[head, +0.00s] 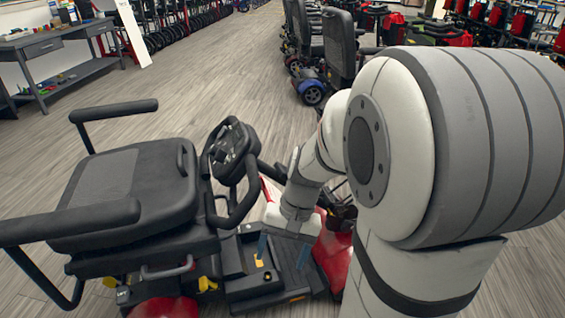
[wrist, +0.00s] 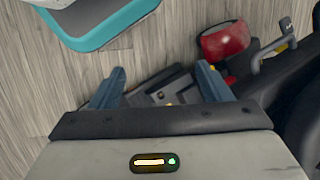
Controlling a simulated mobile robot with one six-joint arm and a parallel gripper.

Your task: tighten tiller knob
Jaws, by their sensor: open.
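A red and black mobility scooter stands close in the head view. Its tiller (head: 232,150) has a black looped handlebar and rises between the seat and my arm. I cannot make out the tiller knob in either view. My gripper (head: 282,253) points down over the dark footwell deck (head: 240,287), low and to the right of the tiller head. In the wrist view its two blue-grey fingers (wrist: 162,84) are spread apart with nothing between them. Dark scooter parts with small yellow marks (wrist: 165,95) show beyond the fingers; contact is not visible.
The scooter seat (head: 130,190) with its armrests fills the left foreground. A workbench (head: 60,50) stands at the back left, and rows of scooters (head: 340,45) stand at the back right. A teal-edged object (wrist: 115,30) lies near the gripper. Wooden floor is clear behind the scooter.

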